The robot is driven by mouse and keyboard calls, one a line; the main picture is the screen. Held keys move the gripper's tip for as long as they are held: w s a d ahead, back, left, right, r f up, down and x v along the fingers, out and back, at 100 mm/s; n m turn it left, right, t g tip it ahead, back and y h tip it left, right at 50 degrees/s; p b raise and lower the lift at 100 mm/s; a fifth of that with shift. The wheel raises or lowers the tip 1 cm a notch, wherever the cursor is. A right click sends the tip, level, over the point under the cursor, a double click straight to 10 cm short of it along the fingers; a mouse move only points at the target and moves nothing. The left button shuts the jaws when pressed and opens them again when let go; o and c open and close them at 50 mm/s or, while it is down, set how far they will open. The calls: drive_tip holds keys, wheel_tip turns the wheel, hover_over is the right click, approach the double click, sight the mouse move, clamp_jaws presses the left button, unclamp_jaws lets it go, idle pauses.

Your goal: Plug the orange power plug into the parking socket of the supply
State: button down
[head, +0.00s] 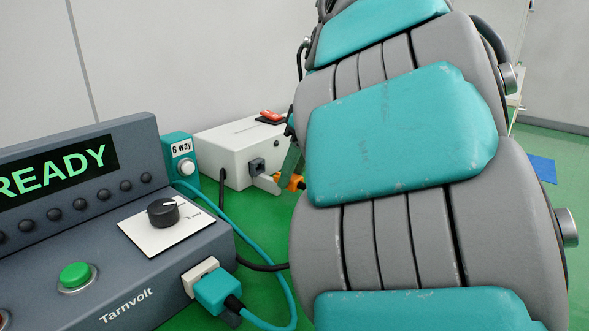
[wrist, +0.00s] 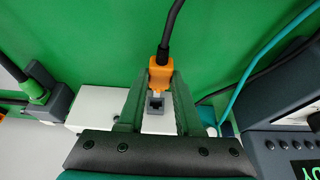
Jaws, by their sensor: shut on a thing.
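The orange power plug (wrist: 160,74) sits between the two green fingertips of my gripper (wrist: 159,84) in the wrist view, with a black cable leading up from it. In the head view the plug (head: 293,183) shows partly behind my arm, and most of my gripper is hidden. The supply is a whitish box (head: 222,148) on the green surface. A dark grey socket (head: 257,166) is on its face. In the wrist view the socket (wrist: 156,103) shows just below the plug. The plug looks apart from it.
A dark console (head: 125,263) reading READY stands at left, with a teal plug (head: 216,291) and teal cable in its side. A teal "6 way" box (head: 179,158) stands beside the supply. A red switch (head: 271,115) is on the supply's top. Another green plug (wrist: 38,90) shows at left.

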sight(279, 173)
drive_tip(key=shift+a+r+p, duration=0.1)
drive_tip(key=shift+r+p, duration=0.05)
drive_tip(key=shift+p, duration=0.15)
drive_tip(key=shift+w+a+r+p, duration=0.1)
drive_tip(key=shift+w+a+p, duration=0.15)
drive_tip(key=shift+p, duration=0.6)
drive_tip(key=shift+w+a+p, duration=0.1)
drive_tip(key=shift+p, duration=0.6)
drive_tip(key=shift+w+p, duration=0.15)
drive_tip(key=shift+p, duration=0.6)
drive_tip(key=shift+w+a+f, duration=0.25)
drive_tip(key=shift+w+a, duration=0.45)
drive_tip(key=shift+w+a, duration=0.85)
drive_tip(key=c, duration=0.5)
unclamp_jaws()
